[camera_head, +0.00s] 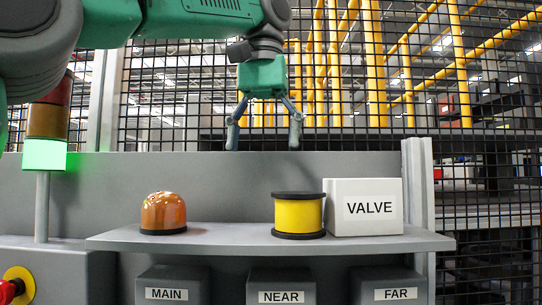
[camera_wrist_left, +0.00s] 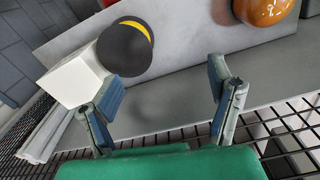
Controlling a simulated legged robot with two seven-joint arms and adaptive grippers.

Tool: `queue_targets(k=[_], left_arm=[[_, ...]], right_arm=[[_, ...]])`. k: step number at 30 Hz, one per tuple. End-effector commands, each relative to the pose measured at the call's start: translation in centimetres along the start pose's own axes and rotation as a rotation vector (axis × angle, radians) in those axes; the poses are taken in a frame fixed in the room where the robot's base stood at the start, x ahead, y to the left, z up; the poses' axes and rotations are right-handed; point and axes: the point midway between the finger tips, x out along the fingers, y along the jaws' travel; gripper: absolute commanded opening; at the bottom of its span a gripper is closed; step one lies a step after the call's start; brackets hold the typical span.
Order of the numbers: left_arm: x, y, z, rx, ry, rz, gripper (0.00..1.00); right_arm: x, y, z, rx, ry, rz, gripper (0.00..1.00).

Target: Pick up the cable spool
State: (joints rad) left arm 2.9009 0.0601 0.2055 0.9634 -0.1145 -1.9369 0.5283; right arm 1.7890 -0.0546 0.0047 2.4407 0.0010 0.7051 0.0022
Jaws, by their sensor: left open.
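The cable spool (camera_head: 298,214) is yellow with black end discs and stands upright on a grey shelf (camera_head: 240,240), just left of a white VALVE box. In the left wrist view the spool (camera_wrist_left: 124,50) shows from above, mostly its black top disc with a yellow edge. My left gripper (camera_head: 264,138) is open and empty, with its fingers pointing down, above the shelf and a little left of the spool. In the left wrist view the gripper (camera_wrist_left: 165,92) has its fingers apart with nothing between them. My right gripper is not in view.
The white VALVE box (camera_head: 367,208) stands close at the spool's right. An orange dome lamp (camera_head: 163,213) sits at the shelf's left, with free shelf between it and the spool. A grey panel and black mesh fence (camera_head: 180,100) stand behind. A lit green stack light (camera_head: 44,154) is at left.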

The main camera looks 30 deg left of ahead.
Motion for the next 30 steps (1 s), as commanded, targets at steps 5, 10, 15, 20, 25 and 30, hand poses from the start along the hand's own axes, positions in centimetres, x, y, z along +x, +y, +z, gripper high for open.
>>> queue_targets(k=[5,10,15,20,25,30], left_arm=[[-1.8,2.4,0.6,0.357,0.072,0.033,0.75],[-2.3,4.0,1.0,0.598,0.127,0.044,0.75],[0.1,4.4,0.8,0.625,0.130,0.043,0.75],[3.4,4.6,0.4,0.624,0.129,0.043,0.75],[5.6,4.8,0.2,0.621,0.131,0.043,0.75],[6.6,4.9,0.1,0.621,0.131,0.043,0.75]], right_arm=[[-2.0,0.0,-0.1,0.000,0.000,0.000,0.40],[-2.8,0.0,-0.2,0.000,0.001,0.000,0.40],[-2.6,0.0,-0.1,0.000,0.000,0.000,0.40],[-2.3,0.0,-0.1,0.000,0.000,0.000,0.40],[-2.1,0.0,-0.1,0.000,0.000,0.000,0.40],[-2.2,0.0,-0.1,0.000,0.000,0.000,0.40]])
